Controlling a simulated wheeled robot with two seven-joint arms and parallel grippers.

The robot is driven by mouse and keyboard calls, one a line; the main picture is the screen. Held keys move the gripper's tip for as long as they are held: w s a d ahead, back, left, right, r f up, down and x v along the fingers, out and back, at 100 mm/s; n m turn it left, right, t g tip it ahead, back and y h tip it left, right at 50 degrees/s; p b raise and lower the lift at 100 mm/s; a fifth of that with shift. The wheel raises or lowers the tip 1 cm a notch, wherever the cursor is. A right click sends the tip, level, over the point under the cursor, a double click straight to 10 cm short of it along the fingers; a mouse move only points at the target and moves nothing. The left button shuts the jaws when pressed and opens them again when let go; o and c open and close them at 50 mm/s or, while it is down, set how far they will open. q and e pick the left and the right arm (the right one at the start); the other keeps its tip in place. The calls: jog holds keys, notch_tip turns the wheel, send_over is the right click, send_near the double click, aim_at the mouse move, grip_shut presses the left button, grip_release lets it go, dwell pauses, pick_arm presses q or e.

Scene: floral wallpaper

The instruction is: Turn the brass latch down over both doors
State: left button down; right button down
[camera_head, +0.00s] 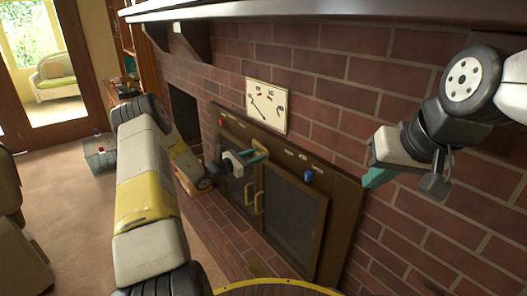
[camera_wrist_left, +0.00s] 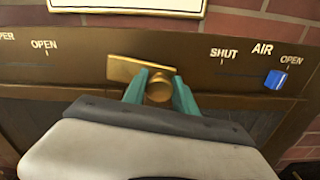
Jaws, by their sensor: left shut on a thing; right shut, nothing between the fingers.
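The brass latch (camera_wrist_left: 125,70) is a flat bar on the dark panel above the doors. In the left wrist view it lies nearly level, dipping slightly to the right, with a round knob (camera_wrist_left: 160,88) at its right end. My left gripper (camera_head: 262,154) is shut on this knob; its teal fingers (camera_wrist_left: 159,86) stand on either side of it. The left door (camera_head: 236,187) and right door (camera_head: 292,222) are side by side below, each with a brass handle. In the head view the gripper largely hides the latch. My right gripper (camera_head: 376,177) is shut and empty, off to the right.
A blue slider (camera_wrist_left: 274,79) sits near OPEN on the AIR scale, right of the latch. A red knob (camera_head: 221,123) is on the panel's left. A gauge plate (camera_head: 267,105) hangs above. A mantel shelf (camera_head: 330,10) overhangs the brick wall.

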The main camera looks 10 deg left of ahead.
pick_arm(q)
jog(key=m, duration=0.1)
jog(key=f+m, duration=0.2)
jog(key=shift+w+a+m, duration=0.2)
jog(key=shift+a+m, duration=0.05)
jog(key=shift+m, duration=0.05)
jog(key=w+a+f+m, duration=0.3)
jog(key=m, duration=0.9)
jog(key=shift+w+a+f, duration=0.4)
jog(key=shift+m, duration=0.3)
jog(key=c, duration=1)
grip_release()
